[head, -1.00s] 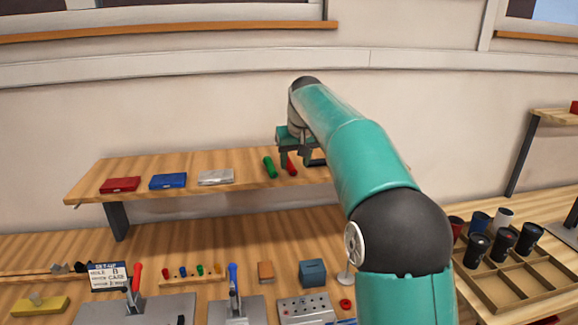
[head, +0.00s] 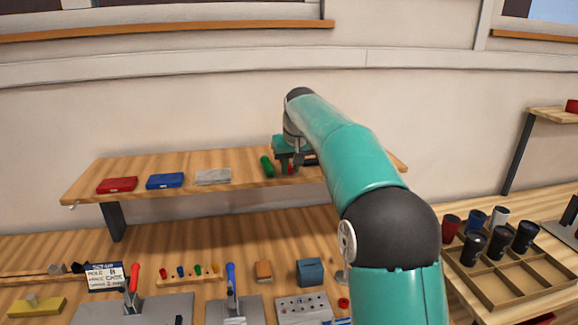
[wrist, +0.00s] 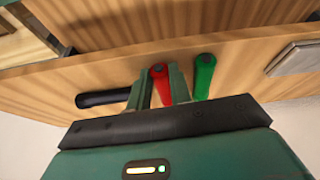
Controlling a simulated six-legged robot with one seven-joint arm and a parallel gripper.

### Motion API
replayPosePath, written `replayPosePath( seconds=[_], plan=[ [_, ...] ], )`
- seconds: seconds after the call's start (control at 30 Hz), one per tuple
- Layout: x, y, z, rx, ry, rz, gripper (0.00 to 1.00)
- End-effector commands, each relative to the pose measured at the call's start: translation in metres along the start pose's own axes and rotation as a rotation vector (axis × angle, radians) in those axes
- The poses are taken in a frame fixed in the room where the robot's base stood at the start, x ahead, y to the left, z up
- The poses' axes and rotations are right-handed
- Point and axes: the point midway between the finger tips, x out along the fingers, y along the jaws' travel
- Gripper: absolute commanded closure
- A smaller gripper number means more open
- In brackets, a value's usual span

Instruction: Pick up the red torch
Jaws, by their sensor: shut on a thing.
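The red torch (wrist: 160,84) lies on the raised wooden shelf, between the fingers of my gripper (wrist: 158,85) in the wrist view. My gripper is shut on it. In the head view only a small part of the red torch (head: 290,169) shows beneath my gripper (head: 291,168); the fingers hide the rest. The torch appears still at shelf level; I cannot tell whether it touches the wood.
A green torch (wrist: 204,76) lies close beside the red one, and a black torch (wrist: 103,98) lies on the other side. Red (head: 117,185), blue (head: 165,181) and grey (head: 213,177) cases sit further left on the shelf (head: 90,178). The workbench below is crowded.

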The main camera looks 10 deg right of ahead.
Motion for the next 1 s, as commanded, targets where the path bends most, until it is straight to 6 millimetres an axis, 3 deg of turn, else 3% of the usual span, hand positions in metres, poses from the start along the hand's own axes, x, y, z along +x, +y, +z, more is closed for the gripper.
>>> replayPosePath(
  seconds=[0.17,0.3,0.63,1.0],
  plan=[
    [-0.010,0.000,-0.005,0.000,0.002,0.000,1.00],
    [-0.029,0.000,-0.013,0.000,0.005,0.000,1.00],
    [-0.107,-0.010,0.012,0.000,0.004,0.000,1.00],
    [-0.157,-0.023,0.063,0.000,0.002,0.000,1.00]
  ],
)
